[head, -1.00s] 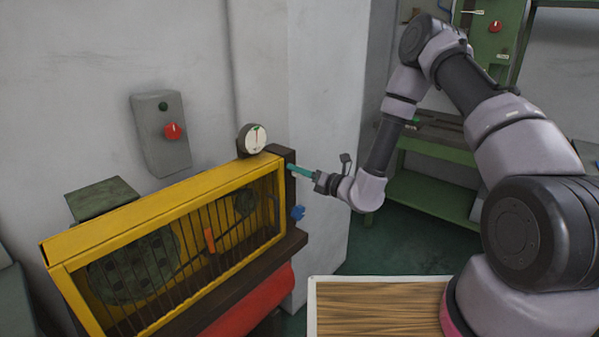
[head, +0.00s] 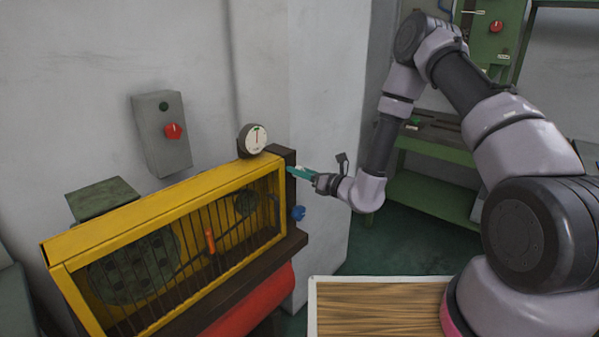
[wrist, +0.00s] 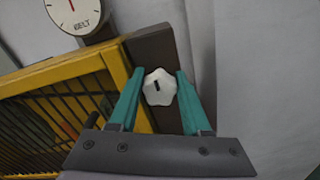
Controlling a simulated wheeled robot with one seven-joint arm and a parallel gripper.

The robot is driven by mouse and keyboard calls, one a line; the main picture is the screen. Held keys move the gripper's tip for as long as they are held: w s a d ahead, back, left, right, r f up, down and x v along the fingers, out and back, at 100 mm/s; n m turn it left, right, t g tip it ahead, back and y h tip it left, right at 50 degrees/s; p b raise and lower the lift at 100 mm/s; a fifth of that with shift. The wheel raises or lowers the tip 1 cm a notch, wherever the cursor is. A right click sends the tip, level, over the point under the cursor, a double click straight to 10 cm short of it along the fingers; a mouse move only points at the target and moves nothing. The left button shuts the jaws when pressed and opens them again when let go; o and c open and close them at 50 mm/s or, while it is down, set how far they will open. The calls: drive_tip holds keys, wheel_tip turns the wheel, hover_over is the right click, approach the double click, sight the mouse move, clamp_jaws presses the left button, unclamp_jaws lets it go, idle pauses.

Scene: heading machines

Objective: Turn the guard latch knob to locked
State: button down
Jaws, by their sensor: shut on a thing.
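The white lobed knob (wrist: 168,95) sits on a dark post at the right end of the yellow guard (wrist: 112,62). A short black mark shows on its face, tilted slightly from upright in the wrist view. My gripper (wrist: 159,76) has its teal fingers on both sides of the knob and is shut on it. In the head view, my gripper (head: 291,170) reaches the post from the right, and its fingers largely hide the knob. The yellow guard (head: 160,215) is down over the machine. I see no readable lock markings.
A round gauge (head: 256,140) stands on top of the guard; its face reads BELT in the wrist view (wrist: 77,14). A blue knob (head: 298,213) sits just below my gripper. A grey box with a red knob (head: 173,131) hangs on the wall.

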drive_tip(key=shift+f, duration=0.1)
drive_tip(key=shift+c, duration=1.8)
unclamp_jaws()
